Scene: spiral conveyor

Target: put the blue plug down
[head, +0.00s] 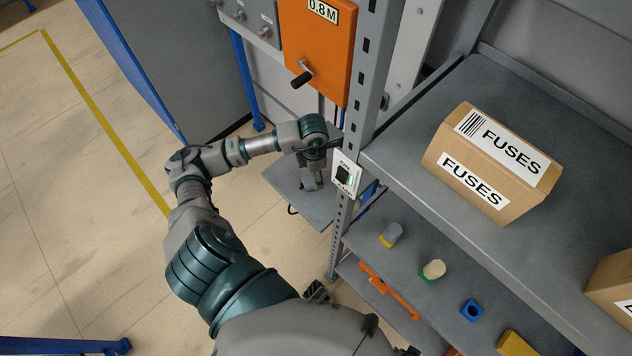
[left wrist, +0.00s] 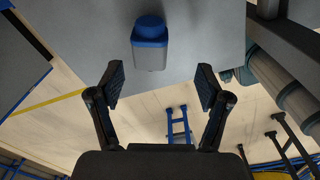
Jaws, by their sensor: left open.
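The blue plug (left wrist: 150,43) has a grey body and a blue cap. In the left wrist view it rests on a grey plate (left wrist: 95,40), beyond my fingertips and slightly left of centre. My left gripper (left wrist: 161,84) is open, with nothing between its fingers, and a gap shows between it and the plug. In the head view my left arm reaches over to the small grey plate (head: 323,207) beside the rack. The gripper there is small and partly hidden by my wrist and the rack post. I cannot make out my right gripper.
A rack post with a small switch (head: 346,174) stands close to my left wrist. An orange box (head: 318,40) hangs above. The lower shelf (head: 420,245) holds a yellow-based peg (head: 391,235), a green-based peg (head: 434,269) and a blue socket (head: 471,310). A FUSES carton (head: 452,188) sits above.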

